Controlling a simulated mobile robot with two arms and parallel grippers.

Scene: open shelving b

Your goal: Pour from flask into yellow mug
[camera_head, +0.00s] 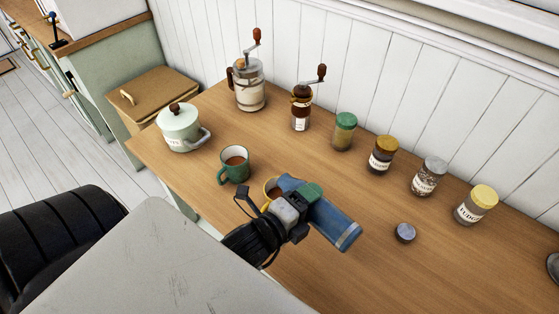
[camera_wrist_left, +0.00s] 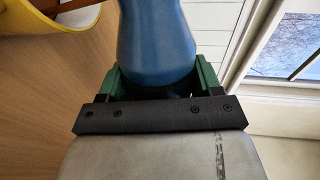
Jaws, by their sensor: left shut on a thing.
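My left gripper (camera_head: 306,196) is shut on the blue flask (camera_head: 336,226). The flask lies well tilted over the table, its banded end to the lower right and its other end by the yellow mug (camera_head: 267,190). The gripper and flask hide much of the mug. In the left wrist view, the flask (camera_wrist_left: 155,35) sits between the green fingers (camera_wrist_left: 157,75), and the mug's yellow rim (camera_wrist_left: 78,22) shows at upper left with something brown inside. No stream is visible. My right gripper is not in view.
A green mug (camera_head: 235,168) with brown liquid stands left of the yellow mug. A small round lid (camera_head: 405,233) lies right of the flask.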

